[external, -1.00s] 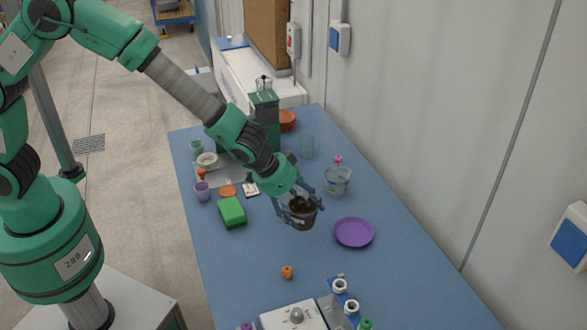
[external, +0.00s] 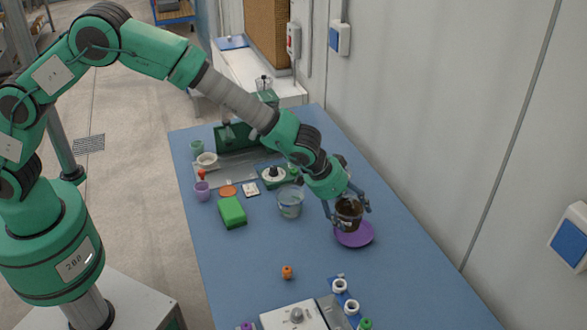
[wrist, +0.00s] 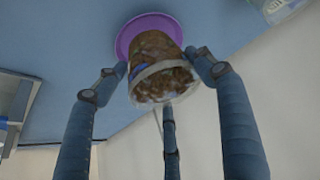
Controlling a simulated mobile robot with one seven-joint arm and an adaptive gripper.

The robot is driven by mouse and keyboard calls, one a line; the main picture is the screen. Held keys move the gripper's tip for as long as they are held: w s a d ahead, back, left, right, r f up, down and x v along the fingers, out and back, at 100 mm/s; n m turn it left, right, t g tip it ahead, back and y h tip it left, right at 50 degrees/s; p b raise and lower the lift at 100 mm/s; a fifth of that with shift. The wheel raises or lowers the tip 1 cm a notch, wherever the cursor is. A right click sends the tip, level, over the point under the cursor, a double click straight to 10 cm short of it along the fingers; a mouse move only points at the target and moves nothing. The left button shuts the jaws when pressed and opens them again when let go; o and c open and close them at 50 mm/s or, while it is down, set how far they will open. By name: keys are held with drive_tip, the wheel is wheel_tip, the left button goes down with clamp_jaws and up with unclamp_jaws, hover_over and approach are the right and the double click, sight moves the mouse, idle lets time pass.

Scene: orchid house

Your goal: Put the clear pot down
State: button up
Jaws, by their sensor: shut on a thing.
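The clear pot (external: 349,214) is a see-through cup filled with brown, chunky bark. My gripper (external: 348,205) is shut on it, with its fingers around its sides. The pot is over the purple saucer (external: 366,238) on the blue table and looks roughly upright. In the wrist view the pot (wrist: 158,68) sits between my three fingers, and the purple saucer (wrist: 124,42) shows behind it. I cannot tell exactly how wide the gap between pot and saucer is.
A clear container (external: 291,203) stands left of my gripper. A green block (external: 232,212), a purple cup (external: 202,191) and a small orange object (external: 287,272) are farther left. A white device (external: 293,315) is at the front. The wall is close on the right.

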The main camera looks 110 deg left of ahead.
drive_tip(key=shift+w+a+f, duration=0.1)
drive_tip(key=shift+w+a, duration=0.15)
drive_tip(key=shift+w, duration=0.25)
drive_tip(key=shift+w+a, duration=0.2)
drive_tip(key=shift+w, duration=0.25)
drive_tip(key=shift+f, duration=0.1)
drive_tip(key=shift+f+b, duration=0.65)
drive_tip(key=shift+f, duration=0.95)
drive_tip(key=shift+f, duration=0.1)
drive_tip(key=o, duration=0.9)
drive_tip(key=shift+s+d+r, duration=0.1)
drive_tip(key=shift+r, duration=0.35)
drive_tip(key=p+v, duration=0.2)
drive_tip(key=v, duration=0.9)
